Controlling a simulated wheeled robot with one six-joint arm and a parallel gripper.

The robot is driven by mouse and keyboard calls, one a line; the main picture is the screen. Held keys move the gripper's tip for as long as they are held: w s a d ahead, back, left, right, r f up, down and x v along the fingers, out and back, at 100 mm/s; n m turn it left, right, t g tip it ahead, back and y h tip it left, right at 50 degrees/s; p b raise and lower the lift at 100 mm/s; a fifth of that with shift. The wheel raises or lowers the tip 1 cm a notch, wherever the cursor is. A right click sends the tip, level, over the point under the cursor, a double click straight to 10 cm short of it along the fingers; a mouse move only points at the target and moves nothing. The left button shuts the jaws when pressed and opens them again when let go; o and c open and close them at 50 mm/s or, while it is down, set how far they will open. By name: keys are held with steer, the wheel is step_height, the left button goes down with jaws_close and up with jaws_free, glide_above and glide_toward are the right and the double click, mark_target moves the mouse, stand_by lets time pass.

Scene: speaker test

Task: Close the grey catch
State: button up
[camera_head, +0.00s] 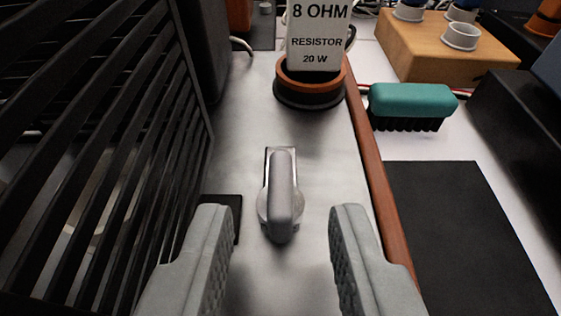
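The grey catch (281,196) is a rounded metal lever on a small plate, set on a brushed metal panel (310,140). Its long arm lies along the panel, pointing towards me in the picture. My gripper (282,225) is open, with one pale grey finger on each side of the catch. There is clear space between each finger and the catch, and nothing is held. The fingertips are about level with the catch's near end in the picture; I cannot tell the height gap.
A black slatted grille (120,150) rises close on the left. A white 8 ohm resistor block (318,35) stands in a round brown-rimmed holder (310,88) behind the catch. A wooden edge (372,175), a teal brush (411,104), a dark mat (465,225) and a wooden block (430,50) lie right.

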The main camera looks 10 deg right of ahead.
mark_target(280, 177)
steer(key=shift+x, duration=1.2)
jaws_close()
